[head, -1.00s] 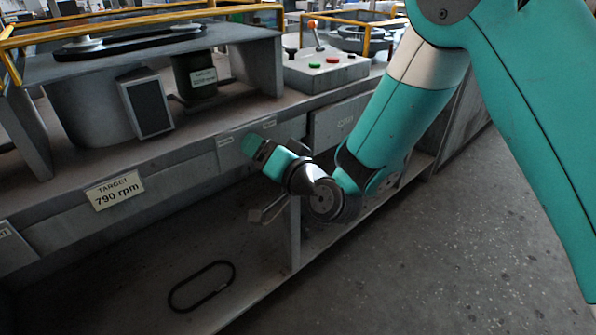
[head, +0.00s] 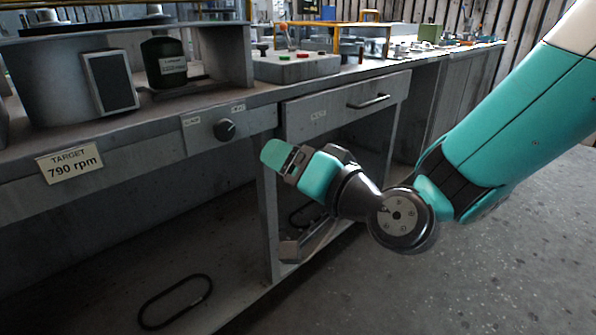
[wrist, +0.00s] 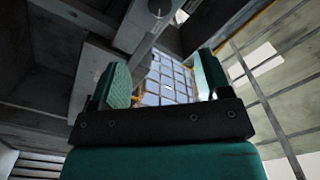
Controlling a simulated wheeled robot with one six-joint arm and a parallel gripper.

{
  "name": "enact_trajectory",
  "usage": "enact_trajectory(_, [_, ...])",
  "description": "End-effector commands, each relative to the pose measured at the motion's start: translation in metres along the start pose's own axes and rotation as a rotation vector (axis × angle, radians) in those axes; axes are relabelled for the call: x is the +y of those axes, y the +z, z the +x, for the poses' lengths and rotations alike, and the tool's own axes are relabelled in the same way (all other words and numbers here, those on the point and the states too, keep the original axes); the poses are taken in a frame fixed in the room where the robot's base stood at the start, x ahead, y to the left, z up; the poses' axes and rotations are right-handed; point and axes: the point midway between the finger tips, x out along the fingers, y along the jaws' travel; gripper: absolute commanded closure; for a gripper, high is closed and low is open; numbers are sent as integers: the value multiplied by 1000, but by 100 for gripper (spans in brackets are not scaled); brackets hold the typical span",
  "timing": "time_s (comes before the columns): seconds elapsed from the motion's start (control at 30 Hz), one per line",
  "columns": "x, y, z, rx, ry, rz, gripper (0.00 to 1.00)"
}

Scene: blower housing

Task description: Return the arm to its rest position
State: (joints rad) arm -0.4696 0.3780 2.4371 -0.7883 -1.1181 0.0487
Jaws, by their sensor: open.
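My gripper (head: 293,162) is in front of the bench, just before the drawer and the knob panel, with its teal fingers pointing up and left. In the wrist view my gripper (wrist: 165,80) shows two teal fingers standing apart with nothing between them. My arm comes in from the right edge of the head view and bends at the wrist joint, above the floor. The gripper hides part of the drawer front and the bench leg behind it.
The bench carries a blower housing (head: 55,85), a control box (head: 295,66) with coloured buttons and a "TARGET 790 rpm" label (head: 69,163). A dark knob (head: 224,130) and a closed drawer (head: 345,105) are on its front. A black belt loop (head: 175,302) lies on the lower shelf. Floor at right is clear.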

Motion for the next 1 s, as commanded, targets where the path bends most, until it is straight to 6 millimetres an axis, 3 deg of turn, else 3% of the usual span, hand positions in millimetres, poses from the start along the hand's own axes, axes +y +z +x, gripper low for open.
enact_trajectory(0.27, [-1, -1, -2, -19, 2, -9, 29])
enact_trajectory(0.47, [-11, 11, -25, -260, 23, -108, 29])
enact_trajectory(0.57, [-12, 20, -53, -451, 66, -183, 29])
enact_trajectory(0.7, [-5, 32, -104, -715, 156, -268, 29])
enact_trajectory(1.0, [7, 38, -208, -1112, 351, -335, 29])
